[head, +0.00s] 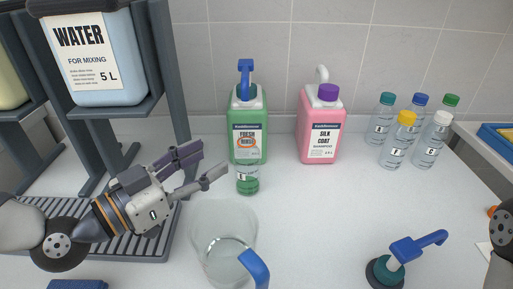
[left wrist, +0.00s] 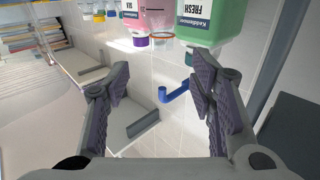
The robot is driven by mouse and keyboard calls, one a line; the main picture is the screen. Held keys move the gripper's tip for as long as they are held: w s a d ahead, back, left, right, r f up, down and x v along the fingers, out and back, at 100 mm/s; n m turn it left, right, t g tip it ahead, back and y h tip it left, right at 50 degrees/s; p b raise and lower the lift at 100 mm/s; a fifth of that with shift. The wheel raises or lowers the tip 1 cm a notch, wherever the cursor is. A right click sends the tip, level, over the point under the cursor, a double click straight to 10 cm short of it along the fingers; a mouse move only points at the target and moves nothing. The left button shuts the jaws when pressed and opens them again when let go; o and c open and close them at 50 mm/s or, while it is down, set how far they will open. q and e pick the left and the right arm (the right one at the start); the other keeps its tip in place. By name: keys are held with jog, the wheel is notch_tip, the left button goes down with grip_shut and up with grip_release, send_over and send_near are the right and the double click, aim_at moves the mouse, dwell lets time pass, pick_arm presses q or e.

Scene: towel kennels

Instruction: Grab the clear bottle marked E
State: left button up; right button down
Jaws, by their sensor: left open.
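A small clear bottle (head: 247,186) stands upright on the counter in front of the green jug. Its pale label seems to read E, and the green behind shows through it. An orange ring shows just above it against the jug's label. In the left wrist view a clear item with an orange rim (left wrist: 174,41) shows beside the green jug; I cannot tell for sure that it is the same bottle. My left gripper (head: 212,158) is open and empty, its fingertips just left of the bottle. It also shows open in the left wrist view (left wrist: 160,75). My right gripper is out of view.
A green jug (head: 236,120) and a pink jug (head: 309,116) stand behind. Several capped clear bottles (head: 397,155) are at the back right. A clear pitcher (head: 215,235) stands in front, a blue pump (head: 407,250) at front right. A grey rack (head: 178,60) is left.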

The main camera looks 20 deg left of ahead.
aim_at(240, 139)
pick_arm(q)
jog(key=b+x, duration=0.3)
jog(key=x, duration=0.8)
jog(key=shift+w+a, duration=0.1)
jog(key=shift+w, duration=0.05)
jog(key=shift+a, duration=0.1)
grip_shut()
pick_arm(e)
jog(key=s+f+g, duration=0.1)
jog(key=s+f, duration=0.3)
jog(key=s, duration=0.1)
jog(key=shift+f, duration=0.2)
